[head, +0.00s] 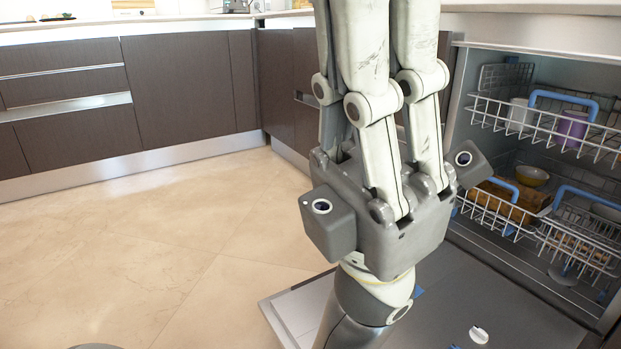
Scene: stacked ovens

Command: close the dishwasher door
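The dishwasher door (465,285) is folded down open at the lower right. Its dark inner face points up, and its pale side edge shows at the left. The dishwasher (462,100) behind it is open, with wire racks inside. I see no contact with the door.
The upper rack (545,128) holds cups, one of them purple (570,130). The lower rack (500,212) holds a wooden board and a yellowish bowl (531,175). Dark cabinets (190,85) line the back left. The tiled floor (170,260) left of the door is clear.

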